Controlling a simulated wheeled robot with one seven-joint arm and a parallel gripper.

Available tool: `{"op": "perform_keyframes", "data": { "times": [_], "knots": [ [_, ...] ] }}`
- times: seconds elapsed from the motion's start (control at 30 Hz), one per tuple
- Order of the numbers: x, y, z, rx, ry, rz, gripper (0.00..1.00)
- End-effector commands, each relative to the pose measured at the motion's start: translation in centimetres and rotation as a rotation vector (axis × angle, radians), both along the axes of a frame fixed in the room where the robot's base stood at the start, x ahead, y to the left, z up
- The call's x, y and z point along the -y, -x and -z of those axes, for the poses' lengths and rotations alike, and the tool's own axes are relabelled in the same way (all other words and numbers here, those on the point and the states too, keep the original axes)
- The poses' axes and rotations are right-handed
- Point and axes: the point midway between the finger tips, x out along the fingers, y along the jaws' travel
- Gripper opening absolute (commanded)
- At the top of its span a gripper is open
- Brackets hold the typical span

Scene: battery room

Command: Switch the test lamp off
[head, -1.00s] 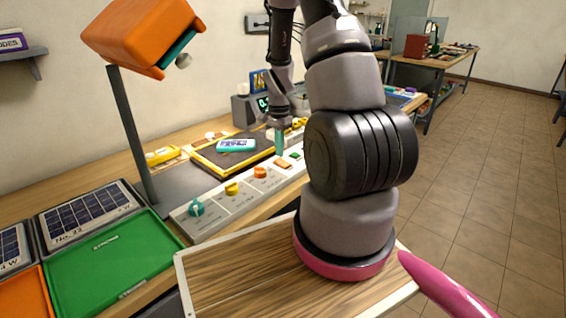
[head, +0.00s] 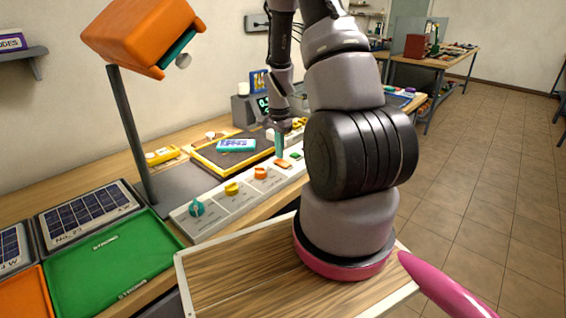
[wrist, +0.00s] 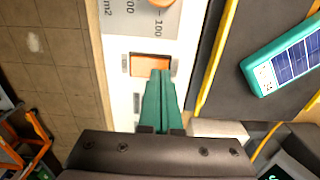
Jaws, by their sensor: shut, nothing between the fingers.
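The test lamp (head: 140,35) is an orange hood on a dark post at the left in the head view. An orange rocker switch (head: 284,163) sits on the pale control panel (head: 214,207). It also shows in the wrist view (wrist: 148,64). My gripper (head: 279,155) has teal fingers, shut and empty. In the wrist view the fingertips (wrist: 160,73) overlap the lower right edge of the orange switch. I cannot tell whether they touch it.
The panel also carries a teal knob (head: 196,208), a yellow knob (head: 232,188), an orange knob (head: 260,173) and a green button (head: 296,155). Behind it a small solar panel (head: 236,145) lies on a yellow-edged dark mat. A green tray (head: 110,262) is at the left.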

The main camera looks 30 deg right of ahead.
Motion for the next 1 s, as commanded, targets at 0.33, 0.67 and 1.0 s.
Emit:
{"op": "perform_keyframes", "data": {
  "times": [0.33,0.67,1.0],
  "knots": [
    [0.0,0.0,0.5,0.000,0.000,0.000,0.00],
    [0.0,0.0,1.0,0.000,0.000,0.000,0.00],
    [0.0,-0.1,-0.7,0.002,0.000,-0.001,0.00]
  ]
}}
